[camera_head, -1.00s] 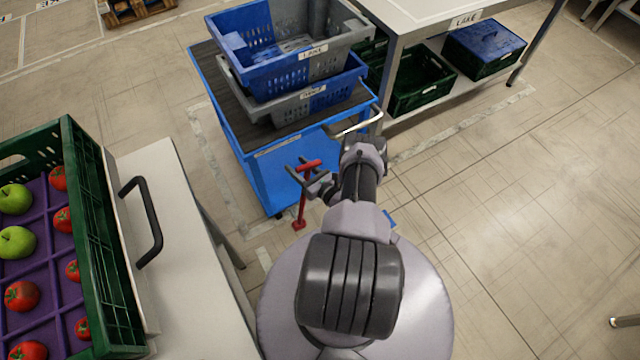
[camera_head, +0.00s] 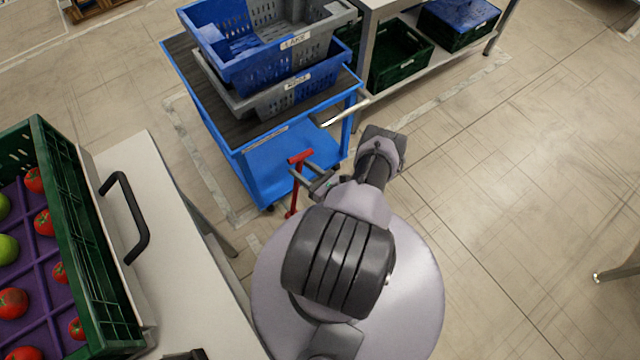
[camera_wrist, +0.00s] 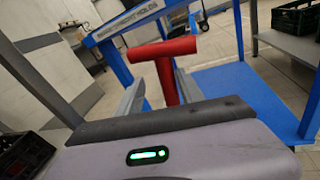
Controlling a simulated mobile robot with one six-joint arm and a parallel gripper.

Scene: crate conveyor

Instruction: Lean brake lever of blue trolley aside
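The blue trolley (camera_head: 270,170) stands ahead with a dark top deck and a metal handle bar. Its brake lever (camera_head: 293,196) is a red post with a red T-shaped crossbar, rising near the trolley's near end and leaning slightly right in the head view. In the wrist view the lever's crossbar (camera_wrist: 165,52) is just ahead of my gripper. My gripper (camera_head: 305,172) is beside the lever in the head view. In the wrist view its two fingers (camera_wrist: 160,92) are apart, one on each side of the red post below the crossbar. Contact with the post cannot be told.
A blue crate (camera_head: 260,60) is stacked over a grey-and-blue crate (camera_head: 290,88) on the trolley. A pale table (camera_head: 160,220) with a green produce crate (camera_head: 90,240) is at left. A shelf with green crates (camera_head: 400,65) stands behind.

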